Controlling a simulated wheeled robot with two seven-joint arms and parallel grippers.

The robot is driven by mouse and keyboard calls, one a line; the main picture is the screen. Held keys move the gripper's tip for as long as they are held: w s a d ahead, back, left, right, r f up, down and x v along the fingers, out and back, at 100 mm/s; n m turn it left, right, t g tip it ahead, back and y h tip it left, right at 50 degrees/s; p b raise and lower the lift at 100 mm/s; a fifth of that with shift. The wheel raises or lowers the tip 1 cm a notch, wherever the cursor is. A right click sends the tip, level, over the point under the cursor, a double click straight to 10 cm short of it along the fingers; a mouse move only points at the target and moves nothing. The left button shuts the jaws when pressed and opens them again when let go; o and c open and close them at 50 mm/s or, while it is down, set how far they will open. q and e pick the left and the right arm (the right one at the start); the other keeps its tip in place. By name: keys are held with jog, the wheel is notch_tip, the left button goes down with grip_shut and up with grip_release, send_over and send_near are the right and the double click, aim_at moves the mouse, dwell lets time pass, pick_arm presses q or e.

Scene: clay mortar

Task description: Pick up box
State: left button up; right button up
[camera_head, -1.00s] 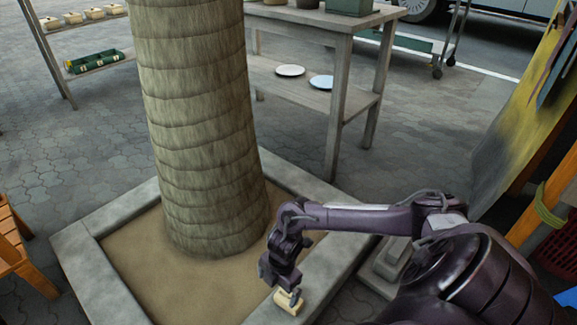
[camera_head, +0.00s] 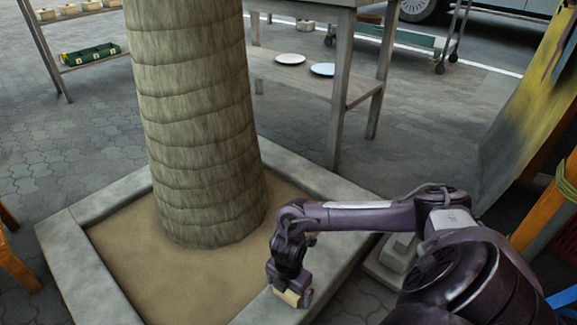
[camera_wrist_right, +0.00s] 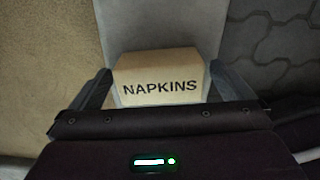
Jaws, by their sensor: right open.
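The box (camera_head: 289,297) is small and tan and rests on the stone curb around the tree planter. In the right wrist view the box (camera_wrist_right: 160,80) shows the word "NAPKINS" on its face. My right gripper (camera_head: 291,290) points down over the box, and its own parts hide some of it. In the right wrist view my right gripper (camera_wrist_right: 165,88) is open, with one finger on each side of the box. Whether the fingers touch it cannot be told. My left gripper is not in view.
A thick tree trunk (camera_head: 197,120) rises from the sandy planter, left of my right arm. The stone curb (camera_head: 322,245) frames the sand. A wooden table (camera_head: 300,80) with two plates stands behind. A shelf (camera_head: 85,35) with small boxes is at the back left.

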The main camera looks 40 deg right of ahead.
jog(key=shift+f, duration=0.2)
jog(key=shift+c, duration=0.4)
jog(key=c, duration=1)
